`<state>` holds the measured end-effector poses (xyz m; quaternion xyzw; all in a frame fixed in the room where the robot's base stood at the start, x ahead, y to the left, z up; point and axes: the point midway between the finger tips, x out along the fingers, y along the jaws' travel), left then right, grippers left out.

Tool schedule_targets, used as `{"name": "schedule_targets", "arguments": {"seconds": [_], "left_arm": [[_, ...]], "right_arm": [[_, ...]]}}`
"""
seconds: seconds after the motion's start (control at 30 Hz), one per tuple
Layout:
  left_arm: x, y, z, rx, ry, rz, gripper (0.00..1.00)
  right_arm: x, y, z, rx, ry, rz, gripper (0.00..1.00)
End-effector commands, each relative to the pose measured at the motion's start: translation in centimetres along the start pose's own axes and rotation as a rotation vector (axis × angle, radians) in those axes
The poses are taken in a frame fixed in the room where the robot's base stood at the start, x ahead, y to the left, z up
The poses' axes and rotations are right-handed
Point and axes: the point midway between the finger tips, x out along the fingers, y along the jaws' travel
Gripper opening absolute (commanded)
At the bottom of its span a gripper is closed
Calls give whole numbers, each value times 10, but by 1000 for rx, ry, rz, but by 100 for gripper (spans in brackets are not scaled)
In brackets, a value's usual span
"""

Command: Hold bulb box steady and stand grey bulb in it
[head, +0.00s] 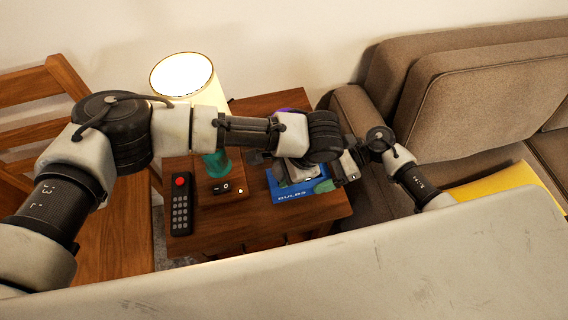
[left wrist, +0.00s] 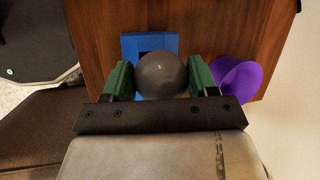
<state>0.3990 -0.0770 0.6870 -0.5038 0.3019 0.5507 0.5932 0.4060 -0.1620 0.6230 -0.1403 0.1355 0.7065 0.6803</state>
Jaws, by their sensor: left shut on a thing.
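The blue bulb box (head: 288,196), lettered "BULBS", sits on the wooden side table near its right side. My left gripper (head: 301,178) is over the box and covers much of it. In the left wrist view, its green finger pads are shut on the round dark grey bulb (left wrist: 162,75). The blue box (left wrist: 150,42) shows just behind and around the bulb there; I cannot tell whether the bulb is inside it or only above it.
A lit lamp (head: 183,77) with a teal base stands left of the box on the table (head: 254,230). A black remote (head: 181,208) lies at the left edge. A purple bowl-like thing (left wrist: 238,80) is close by the box. A brown sofa (head: 465,100) is at right.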

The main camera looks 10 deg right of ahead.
Motion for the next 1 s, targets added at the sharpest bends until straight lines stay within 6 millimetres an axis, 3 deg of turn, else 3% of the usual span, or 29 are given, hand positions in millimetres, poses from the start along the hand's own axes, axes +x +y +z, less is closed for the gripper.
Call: {"name": "schedule_targets", "arguments": {"seconds": [0.43, 0.47, 0.63, 1.0], "left_arm": [[0, 0, 0, 0, 0, 0, 35], [0, 0, 0, 0, 0, 0, 60], [0, 0, 0, 0, 0, 0, 86], [-5, 0, 0, 0, 1, 0, 88]], "right_arm": [[0, 0, 0, 0, -1, 0, 54], [0, 0, 0, 0, -1, 0, 54], [0, 0, 0, 0, -1, 0, 54], [0, 0, 0, 0, -1, 0, 54]]}}
